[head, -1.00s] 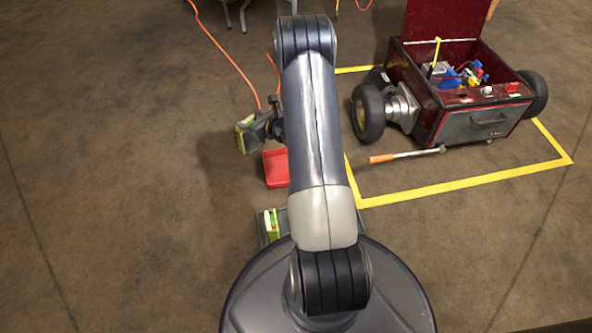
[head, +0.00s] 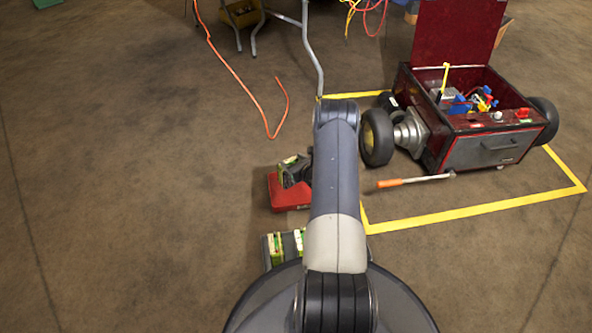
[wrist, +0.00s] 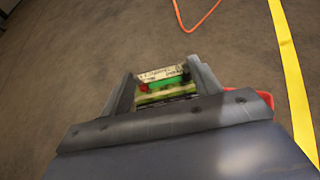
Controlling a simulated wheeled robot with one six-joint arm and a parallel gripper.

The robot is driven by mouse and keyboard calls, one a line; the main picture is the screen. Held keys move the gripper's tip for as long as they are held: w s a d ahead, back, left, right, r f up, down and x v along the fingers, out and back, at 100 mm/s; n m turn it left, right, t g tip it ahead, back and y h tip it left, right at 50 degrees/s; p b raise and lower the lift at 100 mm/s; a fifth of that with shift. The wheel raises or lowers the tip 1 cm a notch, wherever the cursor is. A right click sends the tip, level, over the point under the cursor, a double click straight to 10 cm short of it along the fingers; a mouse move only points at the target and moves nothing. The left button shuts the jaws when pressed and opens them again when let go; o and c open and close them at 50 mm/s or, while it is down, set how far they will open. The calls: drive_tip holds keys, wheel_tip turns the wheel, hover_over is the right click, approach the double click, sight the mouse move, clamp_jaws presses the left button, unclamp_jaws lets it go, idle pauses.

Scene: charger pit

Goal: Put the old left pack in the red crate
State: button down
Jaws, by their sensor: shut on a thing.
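The old left pack (head: 285,165), a green and dark block, is in my gripper (head: 294,166), which is shut on it. In the head view the pack shows over the red crate (head: 284,196), at its upper part. I cannot tell whether it touches the crate. In the wrist view the pack (wrist: 165,86) sits between the two fingers of my gripper (wrist: 163,85). Only a strip of the red crate (wrist: 267,98) shows there, at the right behind my wrist. My arm hides the crate's right side in the head view.
A dark tray (head: 266,251) with green packs (head: 277,248) stands near my base. The red wheeled machine (head: 485,140) with its lid up stands inside yellow floor tape (head: 470,210). An orange-handled tool (head: 390,183) lies beside it. An orange cable (head: 245,85) lies behind. The left floor is clear.

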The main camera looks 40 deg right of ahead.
drive_tip(key=b, duration=0.3)
hover_over(293, 185)
drive_tip(key=shift+w+d+f, duration=0.1)
drive_tip(key=shift+d+f, duration=0.05)
drive_tip(key=shift+f, duration=1.75)
drive_tip(key=shift+w+d+f, duration=0.1)
drive_tip(key=shift+f, duration=1.85)
drive_tip(key=shift+c, duration=2.1)
unclamp_jaws()
drive_tip(key=shift+s+f, duration=0.1)
drive_tip(key=shift+f, duration=0.1)
drive_tip(key=shift+s+r, duration=0.1)
drive_tip(key=shift+r, duration=0.15)
drive_tip(key=p+v, duration=0.4)
drive_tip(key=v, duration=0.7)
drive_tip(key=shift+s, duration=0.4)
